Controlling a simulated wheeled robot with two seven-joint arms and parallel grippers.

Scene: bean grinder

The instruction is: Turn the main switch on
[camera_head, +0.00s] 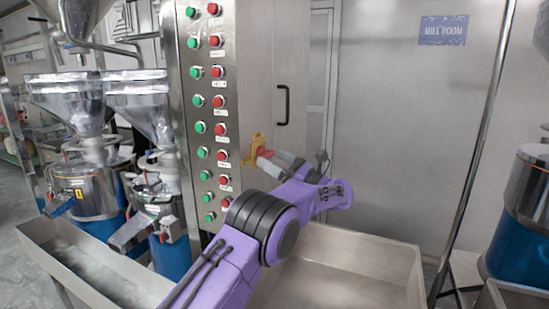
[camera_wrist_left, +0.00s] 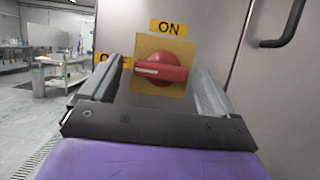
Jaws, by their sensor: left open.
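The main switch is a red rotary knob (camera_wrist_left: 161,70) on a yellow plate (camera_wrist_left: 150,87), with an ON label (camera_wrist_left: 169,28) above it and a partly hidden label to its left. In the left wrist view its handle lies roughly horizontal. In the head view the red knob (camera_head: 265,152) is on the side of the steel cabinet. My left gripper (camera_head: 277,162) is open, with its fingers pointing at the switch. In the wrist view the fingers (camera_wrist_left: 160,80) stand on either side of the knob; I cannot tell whether they touch it. My right gripper is not in view.
The steel cabinet (camera_head: 258,60) carries rows of green and red buttons and a black door handle (camera_head: 283,105). A steel trough (camera_head: 340,265) lies below my left arm. Grinders with hoppers (camera_head: 75,100) stand at the left, and a blue drum (camera_head: 525,225) at the right.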

